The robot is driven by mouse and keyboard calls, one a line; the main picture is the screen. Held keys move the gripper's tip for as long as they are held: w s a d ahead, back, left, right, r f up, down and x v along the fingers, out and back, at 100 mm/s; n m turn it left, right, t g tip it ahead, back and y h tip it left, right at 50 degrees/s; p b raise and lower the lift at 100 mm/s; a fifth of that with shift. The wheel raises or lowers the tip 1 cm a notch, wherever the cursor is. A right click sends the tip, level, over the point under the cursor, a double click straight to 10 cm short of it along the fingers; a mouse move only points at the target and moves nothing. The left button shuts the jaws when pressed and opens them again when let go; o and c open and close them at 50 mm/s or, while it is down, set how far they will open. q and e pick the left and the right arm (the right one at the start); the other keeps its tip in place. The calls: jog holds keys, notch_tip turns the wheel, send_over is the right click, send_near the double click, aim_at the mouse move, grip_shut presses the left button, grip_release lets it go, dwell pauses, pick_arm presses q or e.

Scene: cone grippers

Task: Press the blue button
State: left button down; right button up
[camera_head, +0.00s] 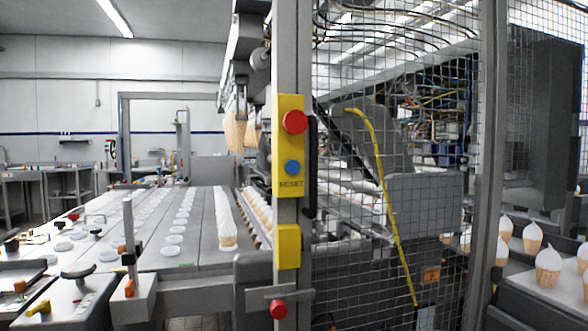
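The blue button (292,167) is a small round button on a yellow control panel (290,108). The panel is fixed to a grey upright post near the middle of the head view. A larger red button (294,121) sits above the blue one, and the word RESET is printed below it. Nothing covers the blue button. Neither of my grippers shows in the head view.
A second yellow box (287,246) and a red knob (278,309) are lower on the post. A wire mesh fence (350,200) stands to the right. A conveyor table (150,258) with cones and white discs extends on the left. Cones also stand at the right edge.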

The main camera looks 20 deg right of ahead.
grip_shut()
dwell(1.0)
